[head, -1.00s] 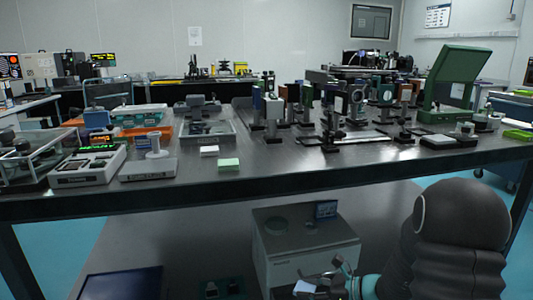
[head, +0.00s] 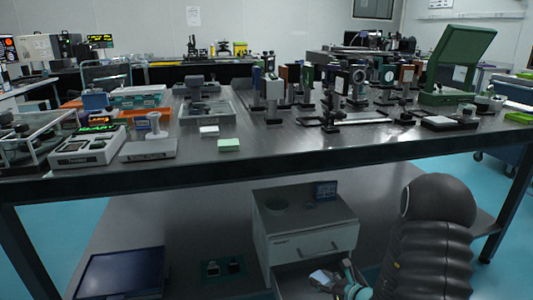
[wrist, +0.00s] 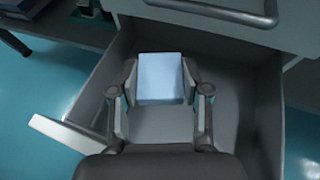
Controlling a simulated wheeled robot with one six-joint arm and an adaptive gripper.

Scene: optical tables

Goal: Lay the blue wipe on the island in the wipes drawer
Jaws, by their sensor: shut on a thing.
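The blue wipe (wrist: 161,78) is a pale blue square held between the two fingers of my gripper (wrist: 162,100) in the wrist view. My gripper is shut on it, above the inside of an open grey drawer (wrist: 245,110). In the head view the wipe (head: 320,277) shows small and pale beside my gripper (head: 338,284), over the open drawer of the white cabinet (head: 285,246) on the shelf under the table. Whether the wipe touches the drawer floor I cannot tell.
The upper drawer front with its handle (wrist: 215,10) lies just beyond my gripper. The table top (head: 300,148) is above and carries optics, instruments and small white and green pads (head: 229,145). A dark blue flat box (head: 125,274) lies on the shelf at left.

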